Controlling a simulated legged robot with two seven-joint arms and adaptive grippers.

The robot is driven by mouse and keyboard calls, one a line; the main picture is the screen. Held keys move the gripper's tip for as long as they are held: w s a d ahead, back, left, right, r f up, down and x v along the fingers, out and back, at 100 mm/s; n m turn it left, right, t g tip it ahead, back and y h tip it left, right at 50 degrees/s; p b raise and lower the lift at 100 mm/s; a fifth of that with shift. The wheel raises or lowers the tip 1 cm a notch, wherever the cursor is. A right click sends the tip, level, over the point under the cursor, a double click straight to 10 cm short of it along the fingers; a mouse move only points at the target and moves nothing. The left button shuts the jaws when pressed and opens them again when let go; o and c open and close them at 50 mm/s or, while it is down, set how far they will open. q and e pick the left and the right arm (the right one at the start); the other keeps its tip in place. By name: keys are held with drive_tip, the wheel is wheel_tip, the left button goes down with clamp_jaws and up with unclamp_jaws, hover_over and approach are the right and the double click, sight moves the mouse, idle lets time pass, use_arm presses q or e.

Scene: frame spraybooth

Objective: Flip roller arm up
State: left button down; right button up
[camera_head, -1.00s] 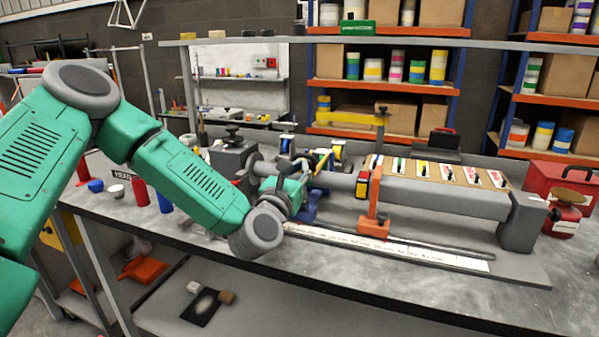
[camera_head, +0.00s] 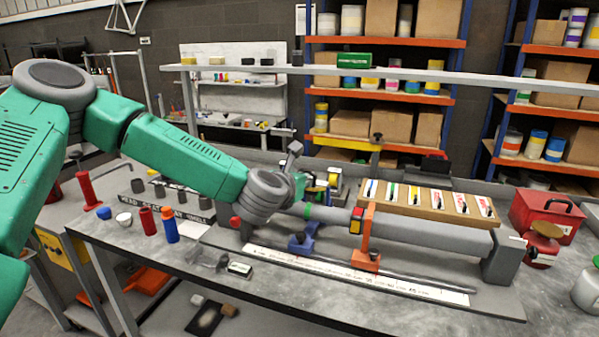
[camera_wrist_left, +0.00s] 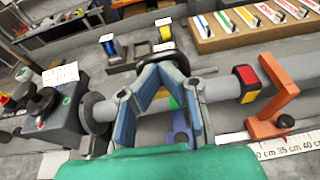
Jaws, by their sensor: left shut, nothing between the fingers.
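My left gripper (camera_wrist_left: 161,72) is at the long grey tube (camera_wrist_left: 222,88) in the left wrist view, its fingertips close together with nothing visible between them. In the head view my wrist covers the left end of the tube (camera_head: 430,232) and most of the gripper. An orange bracket (camera_head: 367,245) stands at the tube, right of the gripper; it also shows in the left wrist view (camera_wrist_left: 272,125). A blue bracket (camera_head: 302,240) stands below the gripper. A black curved part (camera_wrist_left: 178,55) lies just beyond the fingertips. I cannot tell which part is the roller arm. My right gripper is out of view.
A grey block with a black knob (camera_wrist_left: 45,108) stands left of the gripper. A wooden tray of coloured cards (camera_head: 430,200) lies behind the tube. A ruler strip (camera_head: 350,273) runs along the front. A red toolbox (camera_head: 545,212) is at the right. Red and blue bottles (camera_head: 169,225) stand front left.

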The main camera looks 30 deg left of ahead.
use_arm(q)
drive_tip(key=r+p, duration=0.1)
drive_tip(key=w+r+g+p, duration=0.2)
drive_tip(key=shift+w+a+r, duration=0.1)
drive_tip(key=shift+w+a, duration=0.15)
drive_tip(key=w, duration=0.1)
drive_tip(key=w+r, duration=0.1)
drive_tip(key=w, duration=0.1)
drive_tip(key=w+a, duration=0.1)
drive_tip(key=shift+w+r+b, duration=0.15)
drive_tip(key=shift+r+b, duration=0.15)
drive_tip(key=shift+r, duration=0.1)
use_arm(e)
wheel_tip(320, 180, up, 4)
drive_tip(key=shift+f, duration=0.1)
use_arm(q)
drive_tip(key=shift+a+r, duration=0.1)
drive_tip(key=shift+r, duration=0.05)
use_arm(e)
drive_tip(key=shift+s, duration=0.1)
